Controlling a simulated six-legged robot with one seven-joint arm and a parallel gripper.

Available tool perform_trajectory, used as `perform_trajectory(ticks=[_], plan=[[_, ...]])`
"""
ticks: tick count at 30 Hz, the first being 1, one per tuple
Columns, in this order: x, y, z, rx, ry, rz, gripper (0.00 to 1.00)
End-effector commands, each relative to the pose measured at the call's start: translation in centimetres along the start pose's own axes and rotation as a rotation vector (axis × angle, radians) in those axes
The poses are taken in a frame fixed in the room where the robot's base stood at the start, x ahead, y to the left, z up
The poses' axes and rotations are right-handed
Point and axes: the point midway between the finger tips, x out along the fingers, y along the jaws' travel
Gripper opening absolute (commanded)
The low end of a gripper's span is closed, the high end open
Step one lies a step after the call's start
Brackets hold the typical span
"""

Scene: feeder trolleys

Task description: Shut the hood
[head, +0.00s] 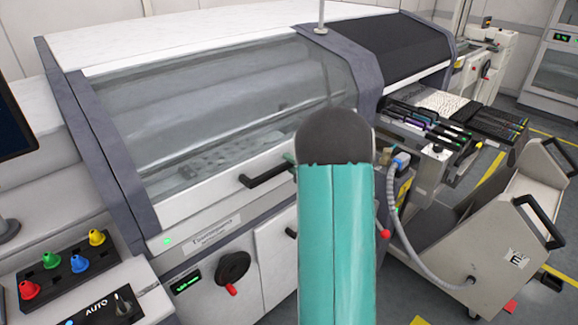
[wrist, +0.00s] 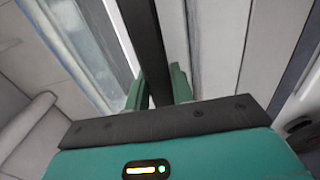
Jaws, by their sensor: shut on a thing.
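The hood (head: 215,95) is a curved clear window with a white lower rim on the long white machine, in the head view. It is low, with its rim close above the front panel; I cannot tell whether a small gap is left. Its black bar handle (head: 265,173) sticks out from the rim, and the right end is hidden behind my teal arm. In the wrist view my gripper (wrist: 158,90) has its green fingers on either side of the black handle (wrist: 143,35) and is shut on it. In the head view only a bit of one finger shows.
A panel with coloured buttons (head: 68,262) stands at the lower left, with a monitor edge above it. At the right are a feeder trolley (head: 515,225) with a grey hose and a feeder bank (head: 450,125).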

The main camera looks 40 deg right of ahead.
Motion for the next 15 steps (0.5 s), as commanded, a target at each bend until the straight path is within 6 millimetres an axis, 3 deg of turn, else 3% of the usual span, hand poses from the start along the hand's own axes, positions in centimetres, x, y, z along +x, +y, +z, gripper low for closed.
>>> perform_trajectory(ticks=[1, 9, 15], plan=[[-0.4, 1.3, 0.1, -0.005, -0.001, -0.004, 0.0], [-2.8, 5.5, 0.1, -0.004, -0.003, -0.038, 0.0], [-3.4, 6.5, 0.1, -0.002, -0.003, -0.039, 0.0]])
